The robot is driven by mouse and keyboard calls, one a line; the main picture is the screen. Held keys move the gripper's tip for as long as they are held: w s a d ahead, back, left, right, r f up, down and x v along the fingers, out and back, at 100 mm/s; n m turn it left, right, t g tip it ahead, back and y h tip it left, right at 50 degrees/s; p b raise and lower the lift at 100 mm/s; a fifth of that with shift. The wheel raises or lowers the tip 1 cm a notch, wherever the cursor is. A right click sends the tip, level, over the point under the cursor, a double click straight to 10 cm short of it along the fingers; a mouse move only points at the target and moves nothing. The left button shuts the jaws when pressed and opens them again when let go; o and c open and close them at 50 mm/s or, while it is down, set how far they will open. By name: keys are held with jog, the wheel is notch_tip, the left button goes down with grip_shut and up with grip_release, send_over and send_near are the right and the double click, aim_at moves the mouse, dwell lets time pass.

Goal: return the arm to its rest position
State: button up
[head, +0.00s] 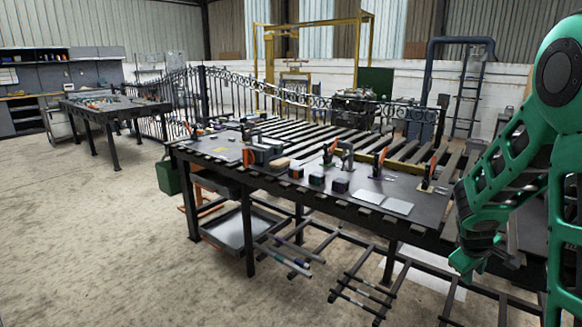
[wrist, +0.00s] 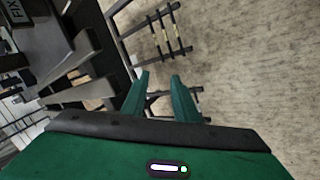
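My green arm (head: 490,190) hangs down at the right side of the head view, beside the right end of the work table. My gripper (head: 462,268) points downward there, near the table's front edge and apart from the things on it. In the wrist view my gripper (wrist: 160,76) has two green fingers with a clear gap between them. It is open and nothing is between the fingers. Beyond the fingertips the wrist view shows the floor and dark metal bars.
The slatted work table (head: 370,205) carries clamps, small blocks and pale plates (head: 397,206). A metal tray (head: 240,230) sits under it. Dark bar frames (head: 365,285) stand low in front, below my gripper. A scroll gate (head: 290,95) stands behind. Open floor (head: 100,240) lies at the left.

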jog(key=s+a+r+m+g+y, duration=0.1)
jog(key=s+a+r+m, duration=0.2)
jog(key=s, duration=0.7)
jog(key=s+a+r+m+g+y, duration=0.1)
jog(key=s+a+r+m+y, duration=0.1)
jog(key=s, duration=0.9)
jog(key=s+a+r+m+g+y, duration=0.1)
jog(key=s+a+r+m, duration=0.3)
jog(key=s, duration=0.6)
jog(key=shift+s+r+m+g+y, duration=0.2)
jog(key=shift+r+m+g+y, duration=0.1)
jog(key=shift+r+m+y, duration=0.4)
